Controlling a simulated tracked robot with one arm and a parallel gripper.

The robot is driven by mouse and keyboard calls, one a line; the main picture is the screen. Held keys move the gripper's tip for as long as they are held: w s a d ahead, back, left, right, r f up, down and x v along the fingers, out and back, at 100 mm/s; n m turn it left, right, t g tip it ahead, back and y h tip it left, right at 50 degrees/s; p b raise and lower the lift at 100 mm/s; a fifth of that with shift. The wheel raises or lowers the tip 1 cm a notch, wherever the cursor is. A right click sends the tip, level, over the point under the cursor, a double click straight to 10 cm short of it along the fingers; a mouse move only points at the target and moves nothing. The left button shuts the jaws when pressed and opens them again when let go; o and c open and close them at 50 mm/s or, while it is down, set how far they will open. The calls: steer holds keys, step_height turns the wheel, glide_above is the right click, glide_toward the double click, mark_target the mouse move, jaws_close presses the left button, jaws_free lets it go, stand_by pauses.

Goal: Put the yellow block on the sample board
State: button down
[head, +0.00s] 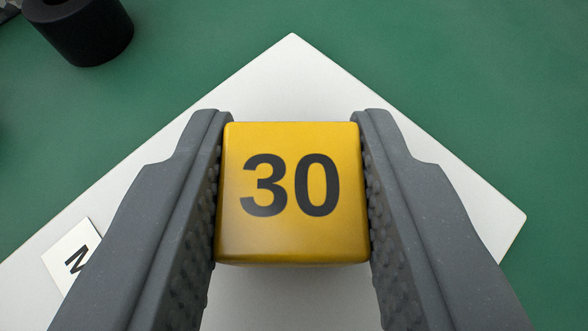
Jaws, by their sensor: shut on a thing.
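The yellow block (291,235) has a dark "30" on the face toward me. My gripper (291,185) is shut on it, with one grey ridged finger pressed to its left side and the other to its right side. The sample board (290,75) is a white flat panel with a corner pointing away from me. The block is in front of the board in the picture, over its middle part. A soft shadow lies on the board around the block. I cannot tell whether the block touches the board. The fingers hide parts of the board.
A green surface (430,70) surrounds the board and is clear at the upper right. A black cylindrical thing (85,35) with a hole stands at the upper left. A small white label (68,258) with a black letter lies on the board's left part.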

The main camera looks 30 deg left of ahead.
steer(key=c, duration=1)
jaws_free()
steer(key=shift+c, duration=0.2)
steer(key=shift+s+d+r, duration=0.1)
steer(key=shift+s+r, duration=0.05)
steer(key=p+v, duration=0.3)
steer(key=v, duration=0.8)
steer(key=shift+s+d, duration=0.15)
steer(key=shift+s, duration=0.2)
